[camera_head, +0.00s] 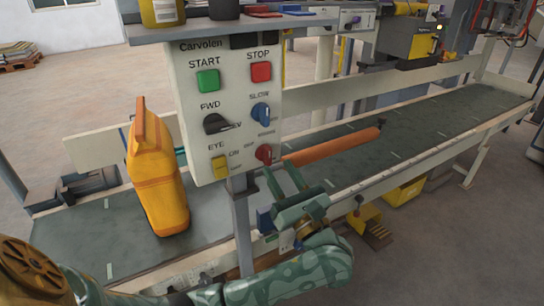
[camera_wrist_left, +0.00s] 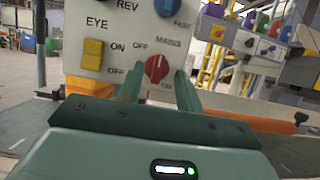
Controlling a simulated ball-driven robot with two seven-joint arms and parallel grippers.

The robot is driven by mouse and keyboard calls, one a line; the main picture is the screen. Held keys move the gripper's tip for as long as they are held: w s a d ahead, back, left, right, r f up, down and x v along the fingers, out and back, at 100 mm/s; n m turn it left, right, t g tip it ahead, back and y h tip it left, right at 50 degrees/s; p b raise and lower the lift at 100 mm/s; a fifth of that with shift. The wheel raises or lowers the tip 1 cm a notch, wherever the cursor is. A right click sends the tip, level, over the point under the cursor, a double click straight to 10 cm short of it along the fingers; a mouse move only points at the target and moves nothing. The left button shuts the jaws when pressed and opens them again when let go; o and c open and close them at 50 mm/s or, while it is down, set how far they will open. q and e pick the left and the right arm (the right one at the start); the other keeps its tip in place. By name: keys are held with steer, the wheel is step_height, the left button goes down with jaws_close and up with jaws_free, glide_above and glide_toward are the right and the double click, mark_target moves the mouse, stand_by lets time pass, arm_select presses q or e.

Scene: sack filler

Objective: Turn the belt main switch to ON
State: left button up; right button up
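The red mains knob (camera_head: 263,153) sits at the lower right of the cream control panel (camera_head: 225,108). In the left wrist view the knob (camera_wrist_left: 156,69) has a pale, near-vertical mark, with OFF at its upper left, MAINS at its upper right and a partly hidden label below. My left gripper (camera_head: 272,182) is just below and in front of the knob. In the left wrist view its two fingers (camera_wrist_left: 160,84) stand apart on either side of the knob's lower part, empty. I cannot tell whether they touch it. My right gripper is not in view.
The yellow EYE switch (camera_head: 219,167), blue speed knob (camera_head: 261,114) and black FWD/REV knob (camera_head: 215,124) are close by. An orange jug (camera_head: 157,185) stands on the belt (camera_head: 85,240) at left. An orange roller-like bar (camera_head: 332,146) extends right of the gripper.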

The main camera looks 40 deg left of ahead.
mark_target(270, 154)
arm_select(q)
steer(key=x, duration=0.5)
